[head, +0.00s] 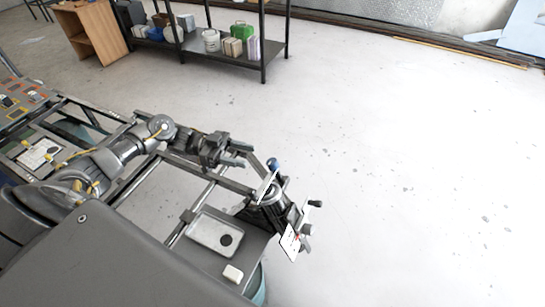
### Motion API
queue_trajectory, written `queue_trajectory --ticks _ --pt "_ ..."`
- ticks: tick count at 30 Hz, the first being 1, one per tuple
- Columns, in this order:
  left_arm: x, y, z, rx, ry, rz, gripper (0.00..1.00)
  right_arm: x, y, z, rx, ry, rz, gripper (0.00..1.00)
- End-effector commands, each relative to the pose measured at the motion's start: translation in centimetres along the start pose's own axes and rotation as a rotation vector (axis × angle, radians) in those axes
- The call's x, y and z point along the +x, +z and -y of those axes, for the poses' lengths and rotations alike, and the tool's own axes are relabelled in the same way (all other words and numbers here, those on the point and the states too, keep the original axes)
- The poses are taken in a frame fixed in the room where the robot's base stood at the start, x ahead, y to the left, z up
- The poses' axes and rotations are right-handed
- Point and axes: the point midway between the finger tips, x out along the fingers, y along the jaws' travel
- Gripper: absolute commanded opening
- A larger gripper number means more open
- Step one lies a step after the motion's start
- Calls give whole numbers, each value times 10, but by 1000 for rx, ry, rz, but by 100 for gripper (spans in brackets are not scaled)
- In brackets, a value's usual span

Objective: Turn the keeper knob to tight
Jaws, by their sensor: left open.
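A dark cylindrical fixture (270,205) is mounted at the right end of the metal frame. A lever with a blue ball end (273,164) rises from it. Small dark knobs (315,204) stick out on its right side, and a white card with a red mark (290,243) hangs at its front. I cannot tell which part is the keeper knob or read its setting. My left gripper (247,154) is open and empty, just left of the blue ball and apart from it. My right gripper is out of view.
The metal frame (170,232) carries a light tray with a dark round spot (215,233) and a small white block (233,274). A dark shelf (225,58) with containers and a wooden cabinet (97,30) stand at the back. The floor to the right is clear.

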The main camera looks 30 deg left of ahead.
Motion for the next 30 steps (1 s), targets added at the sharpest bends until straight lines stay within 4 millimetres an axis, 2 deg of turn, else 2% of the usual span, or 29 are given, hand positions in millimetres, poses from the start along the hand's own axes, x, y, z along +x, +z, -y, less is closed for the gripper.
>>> queue_trajectory --ticks 3,9,13,18,27,30 --pt "23 -6 -1 -1 2 -5 50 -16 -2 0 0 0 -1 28" --pt "59 -5 -1 -1 0 -3 50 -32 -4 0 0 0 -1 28" --pt "76 -4 -1 0 -1 -3 50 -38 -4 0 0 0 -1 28" --pt "88 -2 0 0 -1 -1 50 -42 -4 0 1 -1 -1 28" --pt "89 -1 0 0 -1 0 50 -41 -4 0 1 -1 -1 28" --pt "89 -1 0 0 -1 0 37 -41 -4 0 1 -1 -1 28"
